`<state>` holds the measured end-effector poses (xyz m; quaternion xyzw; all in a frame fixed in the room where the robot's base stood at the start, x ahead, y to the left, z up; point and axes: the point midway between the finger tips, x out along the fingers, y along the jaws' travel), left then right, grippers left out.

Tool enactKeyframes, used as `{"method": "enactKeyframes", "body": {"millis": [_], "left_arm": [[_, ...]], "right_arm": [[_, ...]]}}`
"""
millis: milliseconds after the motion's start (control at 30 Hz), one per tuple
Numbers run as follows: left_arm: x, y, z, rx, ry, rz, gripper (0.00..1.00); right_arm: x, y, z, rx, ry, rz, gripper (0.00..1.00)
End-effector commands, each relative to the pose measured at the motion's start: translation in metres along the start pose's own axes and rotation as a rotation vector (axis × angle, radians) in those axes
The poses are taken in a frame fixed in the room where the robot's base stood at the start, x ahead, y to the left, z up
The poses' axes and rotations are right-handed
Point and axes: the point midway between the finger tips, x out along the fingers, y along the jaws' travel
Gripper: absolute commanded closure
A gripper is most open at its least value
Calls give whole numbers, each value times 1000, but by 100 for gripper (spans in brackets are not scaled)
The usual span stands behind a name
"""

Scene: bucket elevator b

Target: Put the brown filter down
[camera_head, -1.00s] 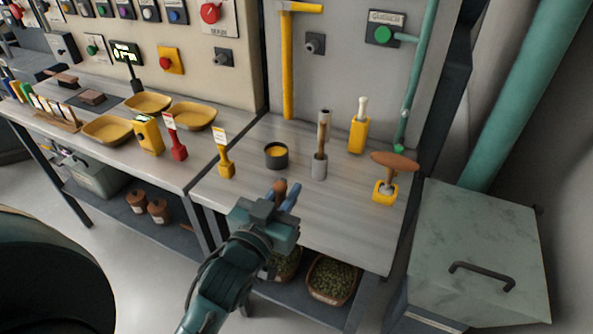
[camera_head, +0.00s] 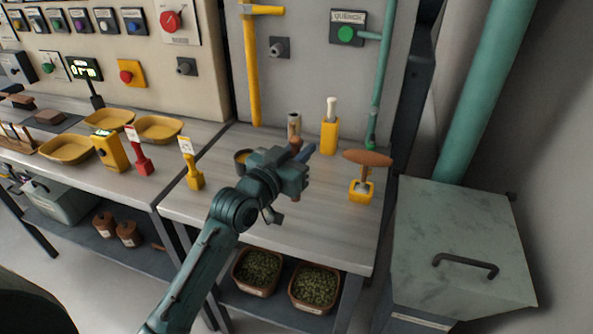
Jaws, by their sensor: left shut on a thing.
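My left gripper (camera_head: 292,172) reaches over the right-hand bench. It is shut on a small brown piece (camera_head: 296,197), which I take to be the brown filter. Only its lower end shows below the fingers; the rest is hidden by the gripper. I cannot tell whether it touches the bench top (camera_head: 325,230). Just behind the gripper stands a brown-handled tool with a metal top (camera_head: 294,121); its grey holder is hidden. A dark pot with yellow contents (camera_head: 241,157) is partly covered by the gripper. My right gripper is not in view.
A yellow holder with a white-handled tool (camera_head: 329,136) and a yellow holder with a brown-topped tool (camera_head: 362,190) stand on the right. A yellow labelled stand (camera_head: 193,178) is on the left. The bench front is clear. A lidded grey box (camera_head: 462,235) stands at right.

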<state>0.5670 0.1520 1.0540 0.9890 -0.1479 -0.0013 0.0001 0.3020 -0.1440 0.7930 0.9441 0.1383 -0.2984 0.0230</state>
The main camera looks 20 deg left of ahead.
Motion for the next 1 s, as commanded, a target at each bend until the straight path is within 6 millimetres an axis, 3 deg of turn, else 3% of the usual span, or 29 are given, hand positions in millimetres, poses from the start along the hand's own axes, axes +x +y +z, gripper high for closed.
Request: {"method": "enactKeyframes", "body": {"millis": [367,767,800,1000], "left_arm": [[0,0,44,0,0,-1,100],[0,0,50,1,2,-1,100],[0,0,49,1,1,-1,80],[0,0,49,0,1,-1,63]], "right_arm": [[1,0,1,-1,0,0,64],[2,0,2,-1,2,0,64],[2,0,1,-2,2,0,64],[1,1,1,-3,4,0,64]]}}
